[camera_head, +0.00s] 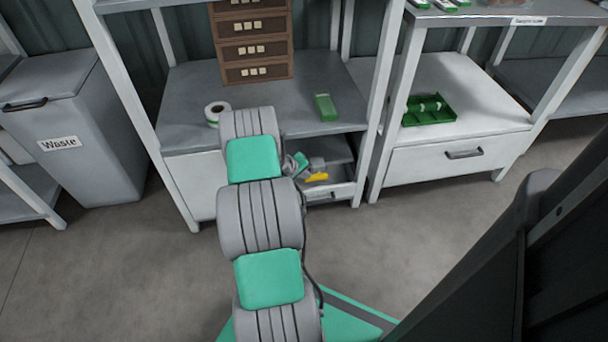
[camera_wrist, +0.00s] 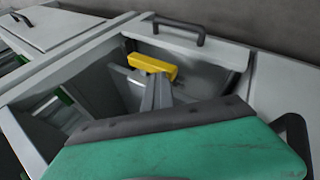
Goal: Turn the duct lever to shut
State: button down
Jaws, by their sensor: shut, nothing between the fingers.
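I cannot make out a duct or a duct lever in either view. A yellow bar-shaped piece (camera_wrist: 152,63) lies inside an open drawer (camera_wrist: 218,54); I cannot tell what it is. It also shows in the head view (camera_head: 316,178). My gripper (camera_wrist: 157,80) is shut and empty, its grey fingers reaching into the drawer with the tips close to the yellow piece. I cannot tell whether they touch it. In the head view my arm partly hides the gripper.
A dark drawer handle (camera_wrist: 180,24) stands on the drawer front. The shelf above holds a tape roll (camera_head: 216,113), a green box (camera_head: 325,107) and a brown drawer unit (camera_head: 252,42). A waste bin (camera_head: 80,130) stands left, a green tray (camera_head: 429,111) right. Floor in front is clear.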

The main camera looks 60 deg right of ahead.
jog(key=shift+w+a+f, duration=0.2)
jog(key=shift+a+f, duration=0.25)
jog(key=shift+f, duration=0.15)
notch_tip(320, 180, up, 6)
jog(key=p, duration=0.4)
jog(key=w+a+r+p, duration=0.2)
jog(key=w+a+r, duration=0.1)
jog(key=a, duration=0.4)
jog(key=shift+w+r, duration=0.3)
jog(key=shift+w, duration=0.2)
jog(key=shift+a, duration=0.1)
